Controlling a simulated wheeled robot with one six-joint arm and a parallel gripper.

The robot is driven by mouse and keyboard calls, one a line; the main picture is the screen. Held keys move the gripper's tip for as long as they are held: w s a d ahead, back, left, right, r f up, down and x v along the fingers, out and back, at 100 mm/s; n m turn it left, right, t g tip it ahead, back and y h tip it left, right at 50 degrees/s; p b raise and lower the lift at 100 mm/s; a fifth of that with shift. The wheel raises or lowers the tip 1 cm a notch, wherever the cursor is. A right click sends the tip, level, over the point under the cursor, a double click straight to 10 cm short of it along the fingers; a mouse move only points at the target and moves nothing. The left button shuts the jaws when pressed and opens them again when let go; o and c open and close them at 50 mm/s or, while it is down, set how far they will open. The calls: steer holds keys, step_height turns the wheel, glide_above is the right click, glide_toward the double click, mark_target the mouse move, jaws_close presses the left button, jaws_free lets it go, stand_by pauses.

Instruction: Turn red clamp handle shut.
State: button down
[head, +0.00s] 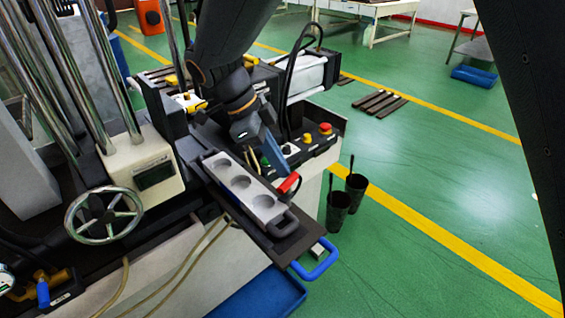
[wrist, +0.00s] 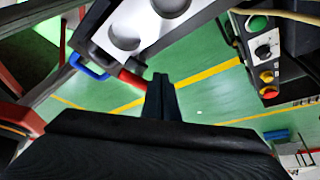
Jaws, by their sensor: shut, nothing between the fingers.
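The red clamp handle (head: 289,183) sticks out beside the right edge of the grey mould plate (head: 228,168), which has several round hollows. In the wrist view the red handle (wrist: 132,79) lies at the plate's edge, just left of my fingertips. My gripper (head: 279,164) is shut and empty, pointing down close to the handle in the head view. In the wrist view my gripper (wrist: 160,80) shows as a narrow dark pair of fingers.
A control box with a red button (head: 325,128) stands right of the plate. A blue handle (head: 318,262) juts out at the front of the plate's tray. Two dark cups (head: 338,211) are at the right. A handwheel (head: 105,214) is at the left. Green floor lies open at right.

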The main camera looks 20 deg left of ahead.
steer(key=shift+w+d, duration=0.25)
steer(key=shift+d, duration=0.05)
steer(key=shift+w+d, duration=0.1)
steer(key=shift+d, duration=0.05)
stand_by(0.4)
stand_by(0.3)
steer(key=w+a+r+b, duration=0.2)
steer(key=w+a+r, duration=0.2)
steer(key=a+r, duration=0.3)
steer(key=shift+a+r+b, duration=0.15)
steer(key=shift+r+b, duration=0.25)
steer(key=shift+r, duration=0.2)
